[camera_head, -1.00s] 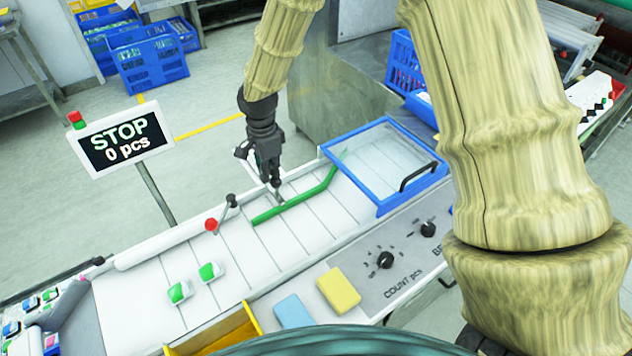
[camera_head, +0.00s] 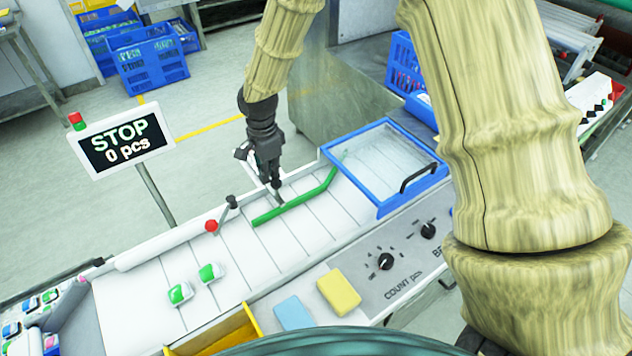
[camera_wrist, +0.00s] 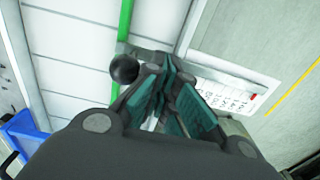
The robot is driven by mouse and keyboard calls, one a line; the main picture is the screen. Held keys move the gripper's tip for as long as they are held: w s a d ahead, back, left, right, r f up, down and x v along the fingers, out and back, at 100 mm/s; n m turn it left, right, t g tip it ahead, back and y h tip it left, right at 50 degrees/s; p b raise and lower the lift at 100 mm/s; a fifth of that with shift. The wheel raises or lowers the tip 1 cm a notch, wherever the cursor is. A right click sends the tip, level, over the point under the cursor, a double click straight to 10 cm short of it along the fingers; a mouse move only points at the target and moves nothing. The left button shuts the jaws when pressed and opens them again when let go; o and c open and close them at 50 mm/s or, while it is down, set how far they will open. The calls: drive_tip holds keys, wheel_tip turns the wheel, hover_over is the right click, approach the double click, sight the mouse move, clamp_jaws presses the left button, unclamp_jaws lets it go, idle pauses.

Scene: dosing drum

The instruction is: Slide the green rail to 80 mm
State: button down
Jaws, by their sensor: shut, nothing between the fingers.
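The green rail (camera_head: 290,207) lies slantwise over the white lined bed (camera_head: 235,250), with its far part bending toward the blue-framed clear cover. My gripper (camera_head: 277,188) points down just behind the rail, its fingers shut and empty. In the wrist view the rail (camera_wrist: 125,30) runs beside a metal bar with a black ball knob (camera_wrist: 124,69), and my gripper (camera_wrist: 165,95) is next to that knob. A printed scale (camera_wrist: 232,98) lies right of the fingers, its figures too small to read surely. I cannot tell whether the fingers touch the bar.
The blue-framed cover (camera_head: 376,207) stands right of the rail. Two green-and-white pieces (camera_head: 210,272) lie on the bed. The sign (camera_head: 121,141) reads STOP, 0 pcs. Yellow (camera_head: 338,290) and blue (camera_head: 293,312) blocks lie in front.

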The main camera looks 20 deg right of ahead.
drive_tip(key=shift+s, duration=0.25)
